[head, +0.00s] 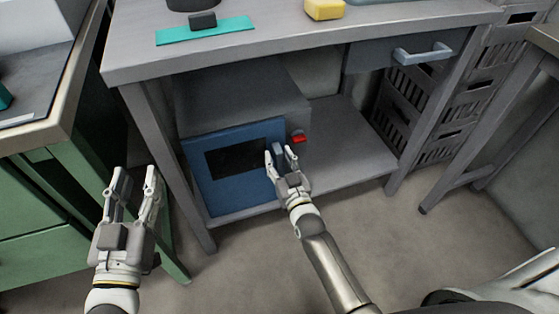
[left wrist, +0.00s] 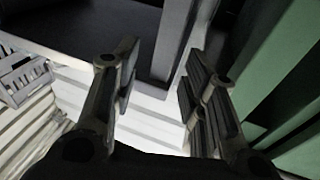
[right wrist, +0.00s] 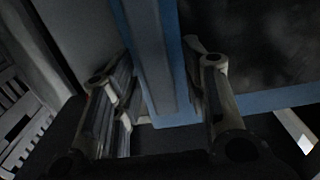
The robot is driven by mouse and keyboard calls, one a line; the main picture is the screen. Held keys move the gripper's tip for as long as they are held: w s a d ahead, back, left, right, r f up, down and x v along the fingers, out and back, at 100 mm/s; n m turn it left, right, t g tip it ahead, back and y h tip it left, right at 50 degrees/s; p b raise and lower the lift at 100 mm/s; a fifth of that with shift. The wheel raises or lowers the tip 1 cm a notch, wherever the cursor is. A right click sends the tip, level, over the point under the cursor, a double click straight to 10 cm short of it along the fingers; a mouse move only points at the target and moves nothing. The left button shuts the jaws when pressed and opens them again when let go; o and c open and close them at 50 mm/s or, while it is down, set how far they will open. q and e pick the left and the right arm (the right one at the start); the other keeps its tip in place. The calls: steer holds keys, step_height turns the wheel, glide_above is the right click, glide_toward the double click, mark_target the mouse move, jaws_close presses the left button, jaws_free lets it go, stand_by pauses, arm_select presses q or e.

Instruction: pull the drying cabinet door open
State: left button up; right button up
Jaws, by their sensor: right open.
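The drying cabinet (head: 245,95) is a grey box on the lower shelf of the bench. Its blue door (head: 205,190) has a dark window and looks closed against the front. A grey bar handle (head: 278,149) stands at the door's right side. My right gripper (head: 280,153) is open at this handle. In the right wrist view the handle (right wrist: 152,50) runs between the two spread fingers, and I see no clear contact. My left gripper (head: 134,178) is open and empty, left of the bench, away from the cabinet.
A red knob or button (head: 299,138) sits just right of the door. The bench top (head: 290,30) overhangs the cabinet, with a drawer handle (head: 422,53) at right. Green drawers (head: 50,190) stand close on the left. The floor (head: 240,260) before the cabinet is clear.

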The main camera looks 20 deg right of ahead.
jaws_close()
steer(key=shift+s, duration=0.15)
stand_by(0.4)
